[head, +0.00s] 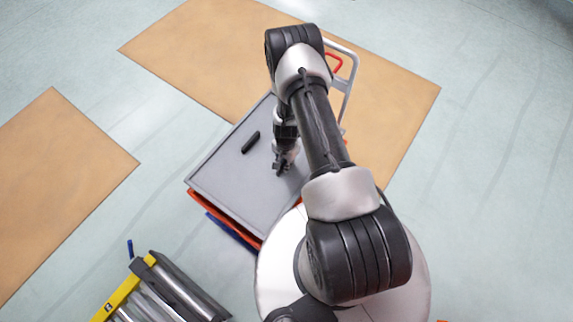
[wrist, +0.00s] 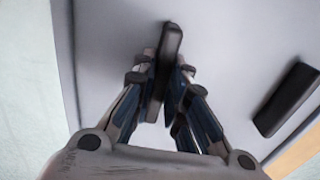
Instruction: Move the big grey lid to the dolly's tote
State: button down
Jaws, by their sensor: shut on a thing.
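The big grey lid (head: 225,178) lies over an orange tote (head: 226,221) on the dolly in the head view. The tote shows only as a strip under the lid's near edge. The lid has two black handles; the free one (head: 250,142) is on its left part. My gripper (head: 281,167) is over the lid's right part, shut on the other handle. In the wrist view my gripper (wrist: 160,95) has its fingers closed around that black handle (wrist: 172,40), and the free handle (wrist: 287,98) is at the right. I cannot tell whether the lid touches the tote's rim all round.
The dolly's push bar (head: 345,75) rises behind my arm. A blue edge (head: 232,231) shows below the orange tote. A roller conveyor with a yellow side (head: 128,290) stands at the lower left.

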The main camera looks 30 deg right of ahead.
jog(key=shift+s+d+f, duration=0.15)
jog(key=shift+s+f, duration=0.1)
jog(key=shift+f, duration=0.2)
jog(key=shift+f, duration=0.1)
notch_tip(320, 180, down, 7)
jog(key=b, duration=0.6)
jog(key=shift+f+b, duration=0.15)
jog(key=shift+b, duration=0.15)
jog(key=shift+f+b, duration=0.3)
jog(key=shift+b, duration=0.05)
dwell(0.5)
jog(key=c, duration=1.5)
grip_release()
jog(key=shift+r, duration=0.1)
jog(key=r, duration=1.1)
jog(key=shift+s+r, duration=0.2)
jog(key=shift+r, duration=0.2)
